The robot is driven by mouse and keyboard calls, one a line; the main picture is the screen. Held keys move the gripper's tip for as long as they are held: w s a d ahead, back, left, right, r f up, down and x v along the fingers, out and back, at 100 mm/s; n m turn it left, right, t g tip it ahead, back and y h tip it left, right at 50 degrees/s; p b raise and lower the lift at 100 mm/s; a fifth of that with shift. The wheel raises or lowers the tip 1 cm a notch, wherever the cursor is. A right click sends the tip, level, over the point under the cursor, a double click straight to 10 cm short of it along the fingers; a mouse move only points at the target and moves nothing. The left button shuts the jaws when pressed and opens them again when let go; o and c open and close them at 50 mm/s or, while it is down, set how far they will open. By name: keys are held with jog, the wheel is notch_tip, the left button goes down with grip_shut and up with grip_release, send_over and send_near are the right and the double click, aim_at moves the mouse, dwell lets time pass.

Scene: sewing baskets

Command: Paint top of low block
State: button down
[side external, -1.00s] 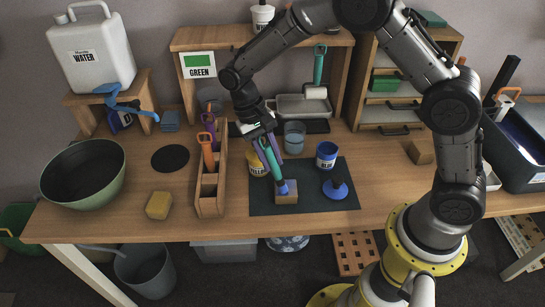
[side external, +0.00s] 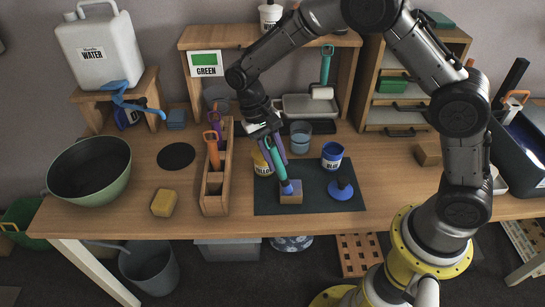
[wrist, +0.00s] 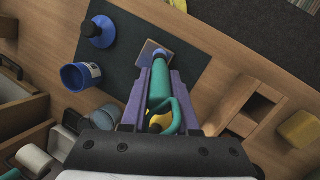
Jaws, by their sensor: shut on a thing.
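My gripper (side external: 274,150) is shut on a teal-handled brush (side external: 280,167), which points down with a slight tilt. The brush also shows between the purple fingers in the wrist view (wrist: 159,82). Its blue tip (side external: 290,187) is at the top of a low tan block (side external: 291,199), seemingly touching it. The block stands on a dark mat (side external: 318,207) and shows in the wrist view (wrist: 147,50), partly hidden by the brush. I cannot tell how much blue is on its top. A blue paint pot (side external: 332,156) stands behind and right of the block.
A blue-based piece with a dark knob (side external: 342,188) stands right of the block. A yellow pot (side external: 263,164) is partly hidden behind my gripper. A wooden rack (side external: 215,195) with brushes stands left of the mat, and a yellow sponge (side external: 164,202) lies beyond it. A sign (side external: 205,65) reads GREEN.

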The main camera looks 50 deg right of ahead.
jog(key=shift+s+d, duration=0.15)
jog(key=shift+s+d, duration=0.35)
dwell(0.5)
jog(key=shift+s+d, duration=0.4)
jog(key=shift+s, duration=0.05)
jog(key=shift+w+a, duration=0.1)
jog(key=shift+w+a, duration=0.35)
dwell(0.4)
